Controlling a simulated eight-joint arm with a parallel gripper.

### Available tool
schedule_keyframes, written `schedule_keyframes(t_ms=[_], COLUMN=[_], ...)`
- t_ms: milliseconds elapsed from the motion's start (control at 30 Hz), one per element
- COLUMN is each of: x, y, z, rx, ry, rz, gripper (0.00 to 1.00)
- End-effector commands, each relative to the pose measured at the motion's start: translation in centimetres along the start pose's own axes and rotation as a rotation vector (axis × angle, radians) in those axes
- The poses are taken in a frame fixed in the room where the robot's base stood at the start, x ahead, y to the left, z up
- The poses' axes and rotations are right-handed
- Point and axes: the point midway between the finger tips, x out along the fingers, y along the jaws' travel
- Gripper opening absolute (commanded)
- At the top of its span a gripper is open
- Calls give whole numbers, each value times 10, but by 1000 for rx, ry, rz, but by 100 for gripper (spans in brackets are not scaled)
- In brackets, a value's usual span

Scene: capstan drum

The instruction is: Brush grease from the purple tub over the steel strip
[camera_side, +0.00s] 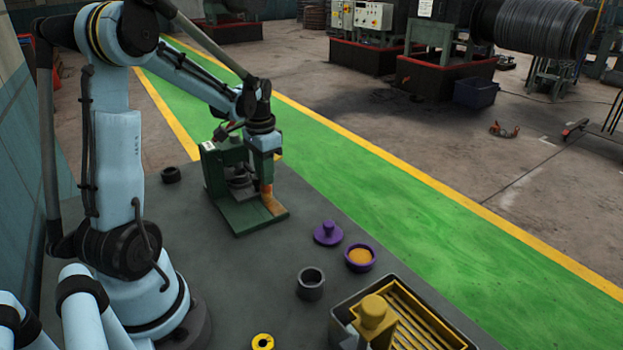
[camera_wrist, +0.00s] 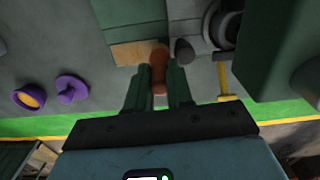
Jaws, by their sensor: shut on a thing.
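The purple tub (camera_side: 359,264) stands open on the table with yellow-orange grease in it; it also shows in the wrist view (camera_wrist: 20,97). Its purple knobbed lid (camera_side: 327,235) lies beside it. My gripper (camera_wrist: 159,72) is shut on the orange-brown handle of the brush (camera_wrist: 158,78), pointing down over the front of the green press (camera_side: 226,180). A flat tan-orange patch (camera_wrist: 130,53) lies on the press base beside the brush; I take it for the steel strip's surface. The bristles are hidden, so I cannot tell whether they touch it.
A grey cup (camera_side: 311,286) stands on the table in front of the tub. A slatted tray (camera_side: 440,338) with a yellow knobbed piece (camera_side: 374,315) is at the lower right. A yellow ring (camera_side: 262,341) and a black ring (camera_side: 170,174) lie apart. The table between press and cup is clear.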

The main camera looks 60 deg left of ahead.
Motion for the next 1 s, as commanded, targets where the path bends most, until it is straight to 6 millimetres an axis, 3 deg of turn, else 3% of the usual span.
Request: schedule_keyframes(t_ms=[800,1000], x=[1,1], y=[76,55], z=[4,3], rx=[3,-2], ry=[0,0], rz=[0,1], gripper=[0,0])
